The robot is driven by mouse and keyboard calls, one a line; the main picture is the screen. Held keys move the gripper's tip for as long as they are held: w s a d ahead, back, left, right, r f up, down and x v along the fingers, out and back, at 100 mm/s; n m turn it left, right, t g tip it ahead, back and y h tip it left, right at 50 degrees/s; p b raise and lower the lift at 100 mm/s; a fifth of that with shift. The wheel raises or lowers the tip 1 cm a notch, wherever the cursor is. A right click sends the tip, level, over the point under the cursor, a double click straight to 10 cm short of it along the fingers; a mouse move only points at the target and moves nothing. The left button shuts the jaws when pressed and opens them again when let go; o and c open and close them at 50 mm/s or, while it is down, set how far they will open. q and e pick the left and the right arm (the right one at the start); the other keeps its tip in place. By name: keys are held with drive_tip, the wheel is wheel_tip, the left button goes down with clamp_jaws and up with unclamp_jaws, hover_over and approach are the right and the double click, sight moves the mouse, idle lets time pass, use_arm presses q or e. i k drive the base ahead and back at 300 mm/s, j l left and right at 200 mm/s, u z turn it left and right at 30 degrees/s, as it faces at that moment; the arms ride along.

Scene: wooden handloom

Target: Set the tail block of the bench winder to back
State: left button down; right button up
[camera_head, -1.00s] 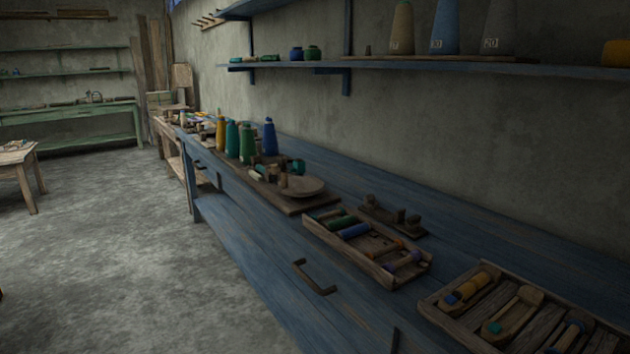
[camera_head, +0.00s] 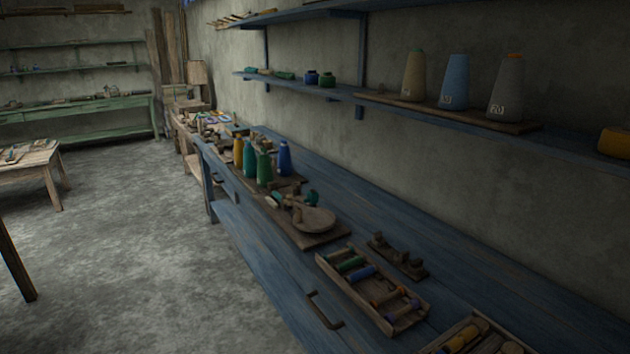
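On the blue bench (camera_head: 400,195), a dark wooden fixture (camera_head: 397,256) with small upright blocks on a narrow base stands near the wall. A larger board carries a round wooden disc (camera_head: 313,220) and small parts, with several coloured bobbins standing behind it. I cannot tell for sure which of these is the bench winder. The tail block and its position are too small and dark to make out. Neither of my grippers shows in the view.
A divided tray of coloured spools (camera_head: 345,282) lies on the bench's front part; another tray (camera_head: 440,345) is cut off at the bottom. A shelf with large yarn cones (camera_head: 454,82) runs above. The grey floor (camera_head: 140,240) left of the bench is open. A small table (camera_head: 30,170) stands at far left.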

sight(272, 186)
drive_tip(key=i+j+z, duration=0.35)
drive_tip(key=i+j, duration=0.2)
drive_tip(key=i+j+z, duration=0.4)
drive_tip(key=j, duration=0.25)
drive_tip(key=i+j+z, duration=0.2)
drive_tip(key=j, duration=0.2)
drive_tip(key=i+j+z, duration=0.15)
drive_tip(key=j, duration=0.25)
drive_tip(key=i, duration=0.05)
